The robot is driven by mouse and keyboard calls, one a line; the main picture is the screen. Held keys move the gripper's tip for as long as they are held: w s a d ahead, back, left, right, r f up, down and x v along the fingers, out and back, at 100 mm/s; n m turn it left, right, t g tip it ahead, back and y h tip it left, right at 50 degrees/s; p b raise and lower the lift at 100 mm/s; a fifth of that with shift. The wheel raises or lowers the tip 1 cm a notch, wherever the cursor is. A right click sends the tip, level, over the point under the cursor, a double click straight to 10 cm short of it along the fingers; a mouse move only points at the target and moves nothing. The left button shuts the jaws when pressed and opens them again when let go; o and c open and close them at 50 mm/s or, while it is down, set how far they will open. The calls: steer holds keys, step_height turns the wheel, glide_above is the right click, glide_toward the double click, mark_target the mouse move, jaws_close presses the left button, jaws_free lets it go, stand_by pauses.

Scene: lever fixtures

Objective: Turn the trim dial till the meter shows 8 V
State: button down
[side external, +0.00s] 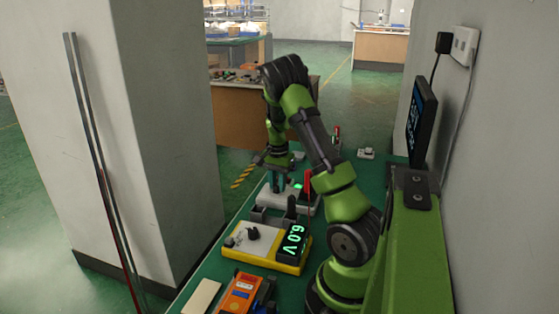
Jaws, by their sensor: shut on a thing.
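A yellow and white meter box (265,252) stands on the green bench. My gripper (277,188) points down behind the box, at a white fixture (296,199) with a green light. It is shut on a part there; the fingers are small in view and hide what they hold. My gripper is well apart from the black dial.
An orange handheld device (241,292) and a pale flat piece (202,298) lie at the near end of the bench. A grey holder (266,215) stands between the box and the fixture. A dark screen (421,120) is at the right wall; a pillar (150,130) stands left.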

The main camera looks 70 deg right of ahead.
steer(key=m, duration=0.3)
steer(key=shift+s+a+r+m, duration=0.1)
steer(key=shift+m, duration=0.3)
steer(key=m, duration=0.4)
steer(key=shift+m, duration=0.3)
steer(key=m, duration=0.4)
steer(key=shift+s+a, duration=0.1)
steer(key=shift+a, duration=0.05)
steer(key=shift+a+m, duration=0.1)
steer(key=shift+m, duration=2)
steer(key=c, duration=0.9)
jaws_free()
step_height(320, 180, up, 17)
steer(key=shift+f, duration=0.1)
